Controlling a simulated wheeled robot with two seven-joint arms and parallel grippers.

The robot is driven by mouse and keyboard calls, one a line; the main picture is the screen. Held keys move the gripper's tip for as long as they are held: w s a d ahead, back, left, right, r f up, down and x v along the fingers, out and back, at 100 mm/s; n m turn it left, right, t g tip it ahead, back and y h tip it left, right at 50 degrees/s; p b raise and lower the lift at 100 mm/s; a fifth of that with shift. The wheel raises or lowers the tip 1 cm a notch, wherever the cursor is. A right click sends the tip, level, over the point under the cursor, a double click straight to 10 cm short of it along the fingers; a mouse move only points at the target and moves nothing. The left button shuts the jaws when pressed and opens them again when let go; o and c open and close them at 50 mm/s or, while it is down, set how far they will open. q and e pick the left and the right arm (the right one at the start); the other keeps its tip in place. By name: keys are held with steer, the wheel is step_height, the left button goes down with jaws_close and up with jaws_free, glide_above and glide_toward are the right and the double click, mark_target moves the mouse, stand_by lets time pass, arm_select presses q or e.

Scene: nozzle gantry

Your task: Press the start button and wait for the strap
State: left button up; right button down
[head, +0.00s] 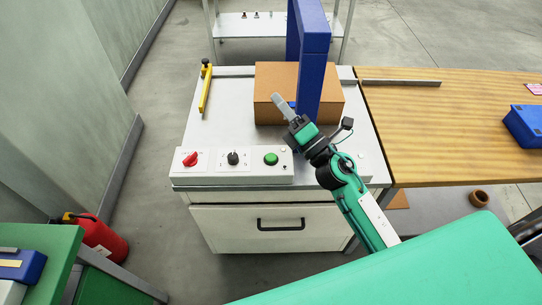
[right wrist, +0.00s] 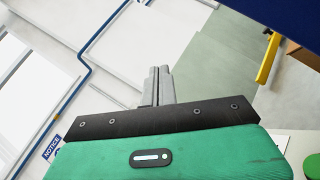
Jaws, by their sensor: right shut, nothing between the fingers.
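The green start button (head: 271,158) is at the right of the white control panel (head: 210,173), on the front edge of the machine. A green round shape, likely the button (right wrist: 313,166), shows at the lower right of the right wrist view. My right gripper (head: 280,101) is shut and empty. In the head view it appears above and beyond the button, in front of the brown box (head: 272,83); I see no contact with the button. The box lies on the machine top at the blue arch (head: 314,45). No strap shows on its visible faces. My left gripper is not in view.
A red knob (head: 190,159) and a black knob (head: 233,158) share the panel. A yellow lever (head: 205,90) stands at the back left. A wooden table (head: 430,120) with a blue bin (head: 524,125) adjoins on the right.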

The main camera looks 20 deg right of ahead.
steer(key=a+r+n+g+y, duration=0.1)
steer(key=a+n+g+y, duration=0.55)
steer(key=n, duration=0.65)
steer(key=n+g+h, duration=0.9)
steer(key=n, duration=0.5)
glide_above(275, 157)
step_height(275, 157, down, 9)
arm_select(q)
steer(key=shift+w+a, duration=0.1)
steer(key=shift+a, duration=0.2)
arm_select(e)
steer(key=shift+f+y, duration=0.2)
steer(key=shift+y, duration=0.05)
step_height(275, 157, down, 8)
steer(key=b, duration=0.4)
steer(key=shift+f+b, duration=0.15)
steer(key=shift+b, duration=0.15)
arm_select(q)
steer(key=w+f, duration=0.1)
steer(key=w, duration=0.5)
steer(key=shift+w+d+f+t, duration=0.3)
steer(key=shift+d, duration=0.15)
arm_select(e)
steer(key=shift+f, duration=0.25)
